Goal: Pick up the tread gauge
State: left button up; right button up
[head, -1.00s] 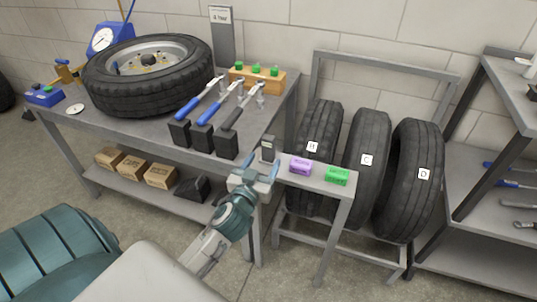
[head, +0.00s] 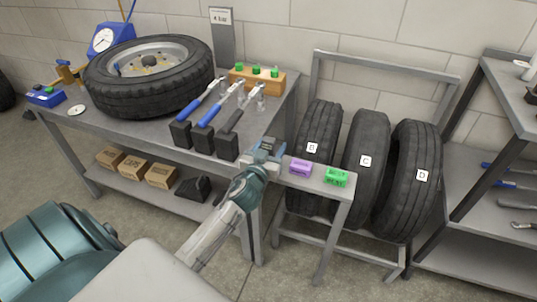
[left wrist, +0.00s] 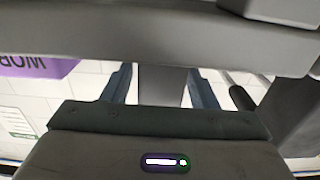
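A small dark grey upright device (head: 268,146), which looks like the tread gauge, stands at the left end of the narrow grey side shelf. My left gripper (head: 264,153) is at it, with its fingers on either side. In the left wrist view, a grey upright piece (left wrist: 163,86) shows between the two spread fingers (left wrist: 160,90), with a visible gap at least on one side. The gripper looks open, and its lower part hides the base of the device. My right gripper is not in view.
A purple block (head: 300,168) and a green block (head: 336,177) sit on the side shelf (head: 318,182), right of the gripper. Torque wrenches (head: 215,110) in black holders stand on the workbench, beside a wheel (head: 150,80). Tires (head: 362,165) stand in a rack behind.

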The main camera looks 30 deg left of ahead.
pick_arm(q)
jog(key=c, duration=1)
jog(key=shift+c, duration=0.2)
